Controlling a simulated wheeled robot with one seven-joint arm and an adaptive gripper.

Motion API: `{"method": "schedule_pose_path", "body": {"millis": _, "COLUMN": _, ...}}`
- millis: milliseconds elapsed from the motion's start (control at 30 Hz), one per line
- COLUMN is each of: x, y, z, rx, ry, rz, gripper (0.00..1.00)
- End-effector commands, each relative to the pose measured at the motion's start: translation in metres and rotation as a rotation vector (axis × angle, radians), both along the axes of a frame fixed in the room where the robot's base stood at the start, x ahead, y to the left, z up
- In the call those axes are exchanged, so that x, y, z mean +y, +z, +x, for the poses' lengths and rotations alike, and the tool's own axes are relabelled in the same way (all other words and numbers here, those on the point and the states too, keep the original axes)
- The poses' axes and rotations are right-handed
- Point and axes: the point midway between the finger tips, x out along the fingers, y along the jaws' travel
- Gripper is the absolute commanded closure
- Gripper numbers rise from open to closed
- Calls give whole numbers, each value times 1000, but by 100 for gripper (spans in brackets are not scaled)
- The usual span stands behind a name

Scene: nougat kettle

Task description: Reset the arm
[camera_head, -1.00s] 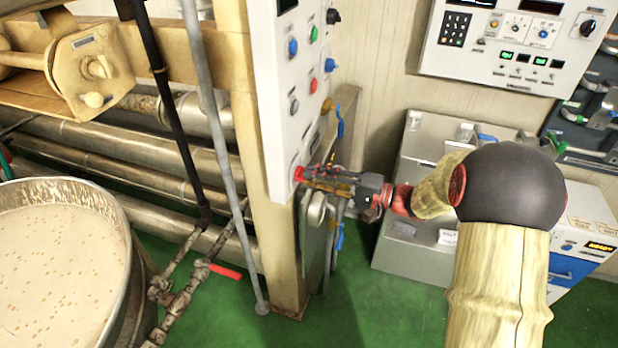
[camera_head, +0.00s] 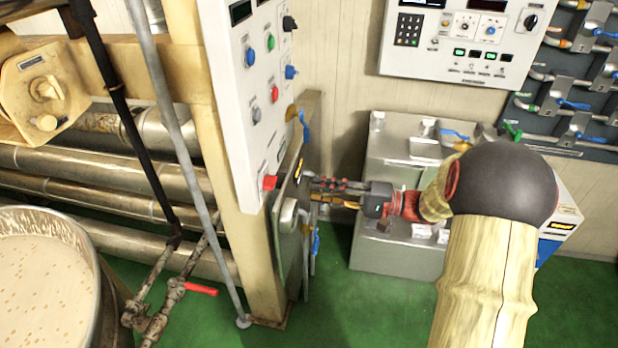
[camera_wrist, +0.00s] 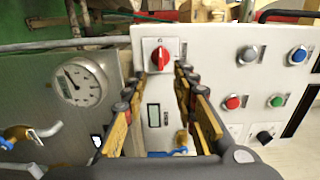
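My gripper (camera_head: 314,184) is in the middle of the head view, just right of the white control panel (camera_head: 238,115). In the wrist view its two fingers (camera_wrist: 161,80) are apart with nothing held between them. A red rotary knob (camera_wrist: 159,56) on a white plate lies straight ahead beyond the fingertips. The same red knob (camera_head: 270,182) shows at the panel's lower corner in the head view, with a gap between it and my fingertips. My arm extends from the right side of the head view.
A round kettle (camera_head: 88,262) of pale nougat stands at lower left, near a pipe with a red-handled valve (camera_head: 202,289). A grey cabinet (camera_head: 400,258) stands behind my gripper. A gauge (camera_wrist: 80,82) is left in the wrist view. Green floor is free at bottom centre.

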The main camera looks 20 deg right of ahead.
Motion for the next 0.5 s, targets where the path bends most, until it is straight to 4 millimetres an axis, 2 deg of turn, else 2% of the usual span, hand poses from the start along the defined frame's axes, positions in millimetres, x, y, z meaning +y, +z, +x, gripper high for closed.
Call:
{"method": "schedule_pose_path", "body": {"millis": 200, "x": 0, "y": 0, "z": 0, "rx": 11, "ry": 0, "rz": 8, "gripper": 72}}
{"method": "schedule_pose_path", "body": {"millis": 300, "x": -1, "y": -7, "z": 2, "rx": 79, "ry": -10, "rz": 28, "gripper": 72}}
{"method": "schedule_pose_path", "body": {"millis": 367, "x": 2, "y": -24, "z": -3, "rx": 175, "ry": 0, "rz": 24, "gripper": 72}}
{"method": "schedule_pose_path", "body": {"millis": 467, "x": 14, "y": -65, "z": -29, "rx": 384, "ry": 37, "rz": -5, "gripper": 72}}
{"method": "schedule_pose_path", "body": {"millis": 500, "x": 19, "y": -77, "z": -43, "rx": 469, "ry": 51, "rz": -40, "gripper": 72}}
